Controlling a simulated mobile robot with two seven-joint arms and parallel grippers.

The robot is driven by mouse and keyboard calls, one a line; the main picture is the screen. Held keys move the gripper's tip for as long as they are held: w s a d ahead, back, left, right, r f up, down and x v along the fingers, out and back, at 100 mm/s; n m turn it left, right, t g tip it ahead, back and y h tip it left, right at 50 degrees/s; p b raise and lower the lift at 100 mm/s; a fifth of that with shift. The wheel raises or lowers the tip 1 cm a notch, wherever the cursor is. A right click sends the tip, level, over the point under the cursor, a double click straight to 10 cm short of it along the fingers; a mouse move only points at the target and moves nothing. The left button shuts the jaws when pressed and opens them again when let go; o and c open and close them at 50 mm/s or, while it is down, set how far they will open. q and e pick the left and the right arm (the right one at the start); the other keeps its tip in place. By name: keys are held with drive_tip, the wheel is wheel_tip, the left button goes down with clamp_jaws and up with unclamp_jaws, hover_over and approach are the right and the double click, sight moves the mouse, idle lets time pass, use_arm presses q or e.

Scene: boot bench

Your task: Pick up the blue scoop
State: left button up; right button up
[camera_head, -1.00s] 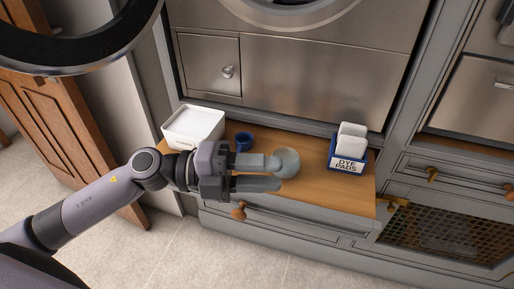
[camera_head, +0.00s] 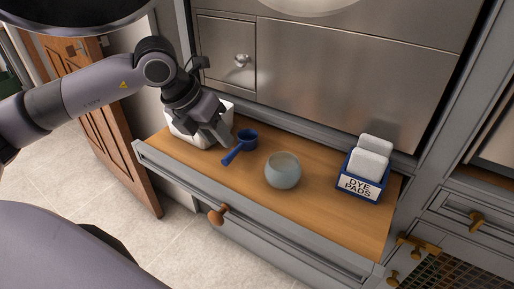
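The blue scoop (camera_head: 243,147) lies on the wooden surface (camera_head: 330,225) of the pulled-out drawer. Its round cup is at the back and its handle points toward the front left. My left gripper (camera_head: 224,139) is just left of the scoop, fingers pointing down and to the right, in front of the white container. The fingertips are close to the scoop; I cannot tell whether they touch it. The finger gap is seen edge-on, so its opening is unclear. My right gripper is not in view.
A pale blue-grey round bowl (camera_head: 283,171) stands right of the scoop. A blue holder labelled DYE PADS (camera_head: 358,189) with white pads stands further right. The white container (camera_head: 185,137) is partly hidden behind my gripper. Bare wood lies between bowl and holder.

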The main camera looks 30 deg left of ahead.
sight(231, 151)
use_arm(q)
drive_tip(key=shift+w+a+f, duration=0.15)
drive_tip(key=shift+a, duration=0.05)
drive_tip(key=x, duration=0.6)
drive_tip(key=shift+w+f+b, duration=0.25)
drive_tip(key=shift+w+b, duration=0.1)
clamp_jaws()
